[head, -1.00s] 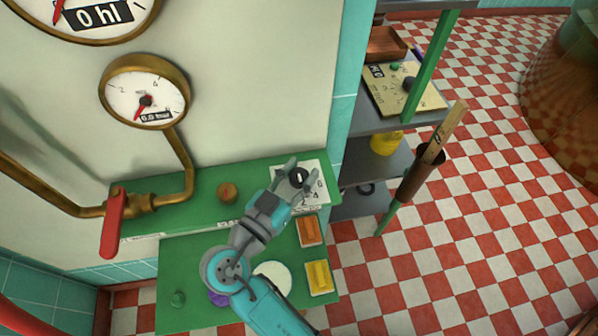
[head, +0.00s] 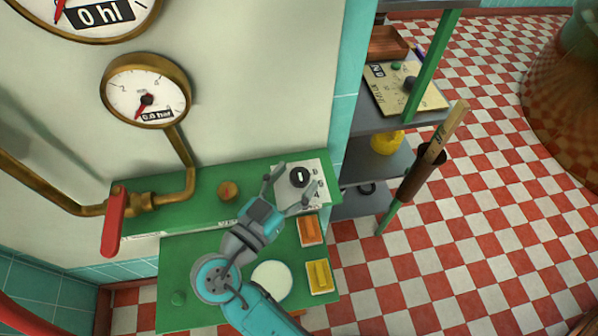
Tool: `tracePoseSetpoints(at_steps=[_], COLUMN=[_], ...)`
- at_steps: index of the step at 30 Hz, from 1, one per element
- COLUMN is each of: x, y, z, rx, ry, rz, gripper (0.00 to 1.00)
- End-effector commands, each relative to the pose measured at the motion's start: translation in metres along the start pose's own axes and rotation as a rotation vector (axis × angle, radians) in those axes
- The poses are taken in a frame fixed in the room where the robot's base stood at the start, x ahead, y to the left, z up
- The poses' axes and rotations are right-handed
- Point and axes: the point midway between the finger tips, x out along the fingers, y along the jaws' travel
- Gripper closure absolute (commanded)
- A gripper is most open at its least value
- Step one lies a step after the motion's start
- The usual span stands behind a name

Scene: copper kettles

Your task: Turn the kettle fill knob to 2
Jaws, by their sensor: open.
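The fill knob is a round black knob (head: 299,177) with a white mark that looks roughly upright in the picture. It sits on a white plate (head: 316,169) with printed numbers, at the right end of the green ledge. The numbers are too small and too covered to read surely, so I cannot tell which one the mark meets. My gripper (head: 292,184) is open, with its fingers spread at the knob's lower left. One finger is left of the knob and the other is at its lower right. They do not appear closed on it. The fingers cover part of the plate.
A brown knob (head: 228,191) stands on the green ledge (head: 205,208). A red-handled valve (head: 115,222) and brass pipe are at left, below a gauge (head: 146,90). Orange (head: 311,230) and yellow (head: 319,276) blocks lie below the plate. A shelf (head: 385,120) stands at right.

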Motion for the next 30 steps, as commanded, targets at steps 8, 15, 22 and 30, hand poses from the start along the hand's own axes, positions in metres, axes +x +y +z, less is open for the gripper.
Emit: tracePoseSetpoints(at_steps=[8, 15, 22, 30], x=[-0.041, -0.054, -0.054, -0.054], y=[-0.001, 0.0, 0.0, 0.0], z=[0.0, 0.0, 0.0, 0.0], rx=[0.0, 0.0, 0.0, 0.0], ry=[0.001, 0.0, 0.0, 0.0], rz=[-0.004, -0.001, 0.0, 0.0], gripper=[0.33, 0.33, 0.33, 0.33])
